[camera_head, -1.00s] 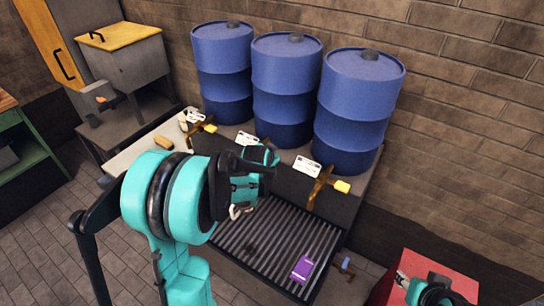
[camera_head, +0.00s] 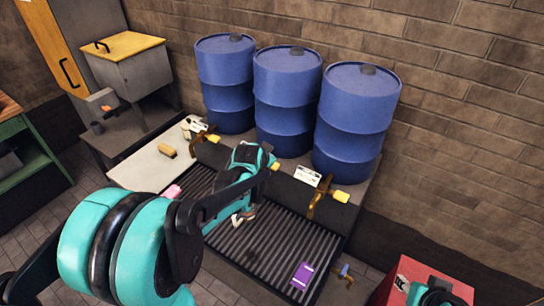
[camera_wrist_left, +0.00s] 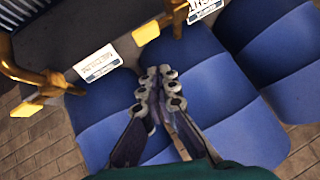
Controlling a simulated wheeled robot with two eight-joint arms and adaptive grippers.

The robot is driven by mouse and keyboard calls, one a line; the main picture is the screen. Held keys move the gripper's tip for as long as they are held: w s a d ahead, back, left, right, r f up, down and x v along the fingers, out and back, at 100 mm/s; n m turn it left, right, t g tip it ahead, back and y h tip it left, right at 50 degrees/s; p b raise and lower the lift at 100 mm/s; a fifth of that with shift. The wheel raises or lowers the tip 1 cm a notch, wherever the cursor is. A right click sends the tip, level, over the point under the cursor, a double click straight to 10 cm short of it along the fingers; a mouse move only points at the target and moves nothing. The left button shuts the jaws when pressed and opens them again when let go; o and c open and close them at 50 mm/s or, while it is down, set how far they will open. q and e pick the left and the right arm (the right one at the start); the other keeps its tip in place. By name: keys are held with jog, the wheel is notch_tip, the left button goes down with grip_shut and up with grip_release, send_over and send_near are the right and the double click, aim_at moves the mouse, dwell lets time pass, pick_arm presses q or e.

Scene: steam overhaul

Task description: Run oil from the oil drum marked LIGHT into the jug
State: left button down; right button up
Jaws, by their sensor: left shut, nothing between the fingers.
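Three blue drums stand in a row at the back: left (camera_head: 226,85), middle (camera_head: 286,100) and right (camera_head: 358,115). Brass taps with yellow handles sit at their front. I cannot read which card says LIGHT. My left gripper (camera_wrist_left: 160,87) is shut and empty in the wrist view, near a yellow tap handle (camera_wrist_left: 147,33). In the head view my left wrist covers the middle drum's tap area. A small pale curved thing (camera_head: 243,215) shows below it; I cannot tell if it is the jug. My right gripper seems to be at the lower right, its fingers unclear.
A ribbed black grate (camera_head: 265,252) lies before the drums, with a purple card (camera_head: 302,274) on it. A pale board (camera_head: 150,168) holds small items. A red box (camera_head: 455,290) stands lower right, a grey bin (camera_head: 130,70) back left.

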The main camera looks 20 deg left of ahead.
pick_arm(q)
jog(key=v, duration=0.3)
jog(key=shift+a, duration=0.25)
jog(key=shift+w, duration=0.1)
jog(key=s+d+f+n+b, duration=0.1)
jog(key=s+d+f+b, duration=0.3)
jog(key=s, duration=0.3)
jog(key=s+d+f+n+g+h+b, duration=0.1)
jog(key=s+d+f+b, duration=0.3)
jog(key=s, duration=0.4)
jog(key=s+d+f+n+g+b, duration=0.1)
jog(key=s+d+f+b, duration=0.3)
jog(key=s, duration=0.4)
jog(key=shift+s+d+f+h, duration=0.2)
jog(key=shift+d+f+h, duration=0.2)
jog(key=shift+f, duration=0.25)
